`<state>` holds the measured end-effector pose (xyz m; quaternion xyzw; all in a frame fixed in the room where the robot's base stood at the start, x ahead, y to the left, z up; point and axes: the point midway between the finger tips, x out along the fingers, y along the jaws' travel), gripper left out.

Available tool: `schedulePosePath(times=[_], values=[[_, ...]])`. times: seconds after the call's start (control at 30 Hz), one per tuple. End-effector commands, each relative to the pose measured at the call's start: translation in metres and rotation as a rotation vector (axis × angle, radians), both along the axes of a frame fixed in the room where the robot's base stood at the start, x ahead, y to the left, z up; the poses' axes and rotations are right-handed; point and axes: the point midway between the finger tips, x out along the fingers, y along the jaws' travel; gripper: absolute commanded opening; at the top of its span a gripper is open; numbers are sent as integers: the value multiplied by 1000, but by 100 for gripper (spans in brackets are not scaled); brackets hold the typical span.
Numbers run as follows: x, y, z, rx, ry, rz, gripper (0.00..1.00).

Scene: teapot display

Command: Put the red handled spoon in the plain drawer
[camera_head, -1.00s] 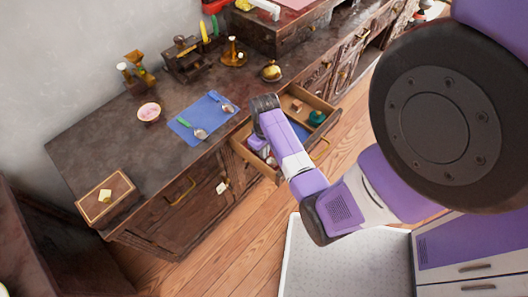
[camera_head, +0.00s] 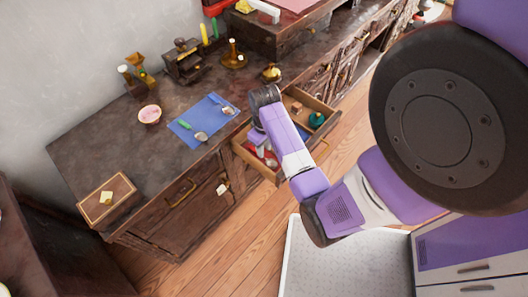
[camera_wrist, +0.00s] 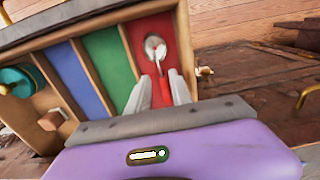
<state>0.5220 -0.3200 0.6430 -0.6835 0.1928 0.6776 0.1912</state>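The red handled spoon lies in the red compartment of the open drawer; its metal bowl (camera_wrist: 154,46) shows in the wrist view. In the head view it is partly visible (camera_head: 268,160) below my gripper. My gripper (camera_wrist: 159,77) is open, with its two pale fingers apart over the red compartment. The spoon's red handle shows between the fingers, with gaps beside it; contact is not visible. The open drawer (camera_head: 243,151) has red, green and blue linings. A closed drawer front (camera_head: 168,203) with a brass handle is to its left; which one is the plain drawer is not marked.
A blue mat (camera_head: 190,140) on the counter holds two other spoons, one green handled (camera_head: 200,136) and one blue handled (camera_head: 226,110). A small wooden box (camera_head: 107,203) and a pink bowl (camera_head: 150,115) stand further left. A teal object (camera_head: 317,119) sits in the drawer's right end.

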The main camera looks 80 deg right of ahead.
Motion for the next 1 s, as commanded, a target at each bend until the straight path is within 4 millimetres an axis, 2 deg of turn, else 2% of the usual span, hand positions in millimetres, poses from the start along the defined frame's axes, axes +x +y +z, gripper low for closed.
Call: schedulePosePath(times=[0.03,0.1,0.3,0.47,0.57,0.67,0.8,0.9,1.0], values=[[1,-1,14,-4,-2,1,26],[0,-1,29,-3,-2,1,26],[0,-1,63,-2,-2,1,26],[0,0,77,-2,-1,0,26],[1,5,75,-11,-4,8,26],[5,20,63,-52,-27,35,26],[14,58,40,-162,-106,99,26],[19,90,32,-244,-191,154,26],[21,123,34,-313,-291,208,26]])
